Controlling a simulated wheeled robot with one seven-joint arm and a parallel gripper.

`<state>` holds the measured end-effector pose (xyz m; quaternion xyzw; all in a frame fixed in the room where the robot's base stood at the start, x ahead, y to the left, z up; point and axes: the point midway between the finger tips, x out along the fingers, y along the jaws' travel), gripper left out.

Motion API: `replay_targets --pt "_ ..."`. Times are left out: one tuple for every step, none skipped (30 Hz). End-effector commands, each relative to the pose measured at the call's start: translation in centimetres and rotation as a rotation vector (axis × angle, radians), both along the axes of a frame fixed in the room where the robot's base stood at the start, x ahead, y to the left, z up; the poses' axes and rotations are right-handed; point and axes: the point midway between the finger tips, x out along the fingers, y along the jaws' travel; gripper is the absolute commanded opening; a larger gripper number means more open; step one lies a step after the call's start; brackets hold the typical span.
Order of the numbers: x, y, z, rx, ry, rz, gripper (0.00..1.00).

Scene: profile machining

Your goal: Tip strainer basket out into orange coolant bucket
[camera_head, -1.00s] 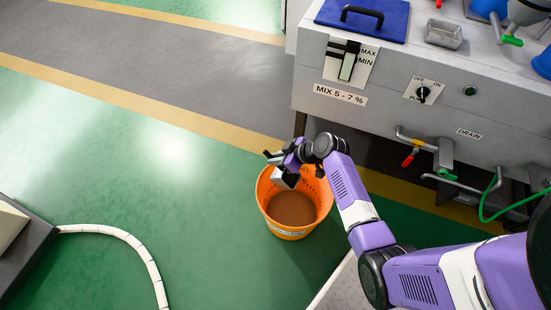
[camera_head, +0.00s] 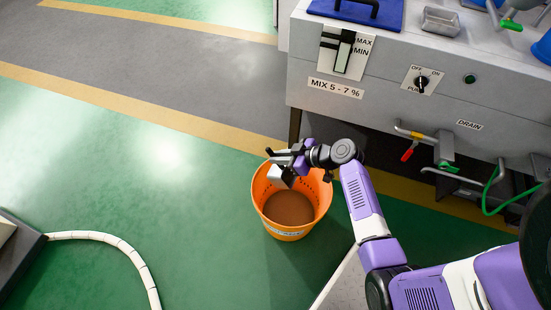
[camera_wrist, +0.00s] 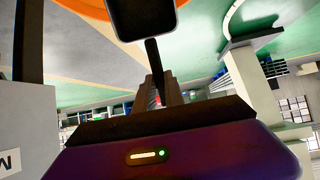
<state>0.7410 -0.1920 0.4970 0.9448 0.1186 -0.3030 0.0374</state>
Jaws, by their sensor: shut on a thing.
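The orange coolant bucket (camera_head: 257,200) stands on the green floor in the middle of the head view, with brown content inside. My gripper (camera_head: 284,160) is over its back left rim, shut on the strainer basket (camera_head: 281,178). The small grey basket hangs tilted at the bucket's mouth; whether it touches the rim I cannot tell. In the wrist view the basket (camera_wrist: 145,16) is a dark rounded square at the top, its dark handle running down between my gripper's fingers (camera_wrist: 158,85). Part of the bucket's orange rim (camera_wrist: 88,9) shows behind it. The basket's inside is hidden.
A metal tray (camera_head: 440,20) sits on top. A white segmented hose (camera_head: 125,250) lies at the left. The floor between is clear.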

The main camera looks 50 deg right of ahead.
Motion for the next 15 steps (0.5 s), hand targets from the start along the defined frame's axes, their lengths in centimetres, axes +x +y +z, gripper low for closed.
replay_targets --pt "-0.06 -0.09 0.03 0.0 -0.009 0.0 0.0" --pt "-0.06 -0.09 0.12 0.001 -0.012 0.0 0.0" --pt "-0.06 -0.08 0.22 0.001 -0.013 0.0 0.0" --pt "-0.06 -0.07 0.25 0.001 -0.013 0.0 0.0" --pt "-0.05 -0.07 0.27 0.001 -0.013 0.0 0.0" --pt "-0.05 -0.05 0.26 0.001 -0.012 0.0 0.0" --pt "-0.05 -0.05 0.25 0.001 -0.012 0.001 0.0" --pt "-0.05 -0.05 0.25 0.001 -0.012 0.001 0.0" --pt "-0.04 -0.05 0.25 0.001 -0.012 0.001 0.0" --pt "-0.05 -0.04 0.25 0.001 -0.012 0.001 0.0" --pt "-0.05 -0.04 0.25 0.001 -0.012 0.001 0.0" --pt "-0.04 -0.04 0.23 0.001 -0.012 0.001 0.0" --pt "-0.06 -0.05 0.21 0.001 -0.012 0.001 0.0" --pt "-0.1 -0.06 0.13 0.003 -0.015 0.001 0.0" --pt "-0.22 -0.08 0.0 0.005 -0.021 0.0 0.0"
